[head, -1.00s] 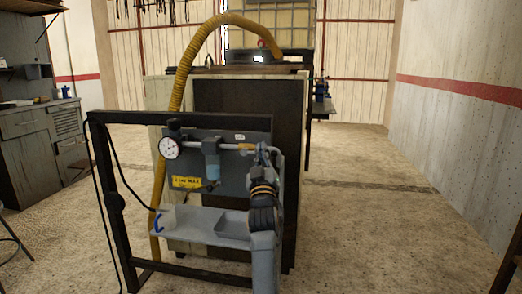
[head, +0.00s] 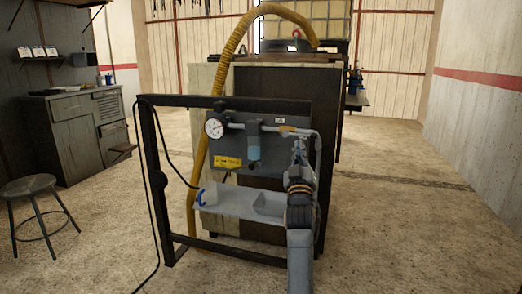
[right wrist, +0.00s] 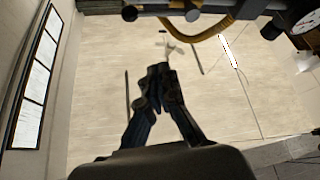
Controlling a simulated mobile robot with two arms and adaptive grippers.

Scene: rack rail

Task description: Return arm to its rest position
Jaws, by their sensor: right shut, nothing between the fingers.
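My right arm rises from the bottom of the head view. Its gripper (head: 299,150) is at its top end, in front of the right side of the grey panel (head: 270,172). In the right wrist view the right gripper (right wrist: 161,72) has its dark fingers together, with nothing seen between them. Whether the arm touches the rack frame behind it cannot be told from the head view. My left gripper is in neither view.
A dark rack frame (head: 157,180) carries the panel, a dial gauge (head: 214,128) and a grey tray (head: 228,203). A yellow hose (head: 203,150) arches over it. A stool (head: 28,186) stands at left. Floor (head: 420,235) is clear at right.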

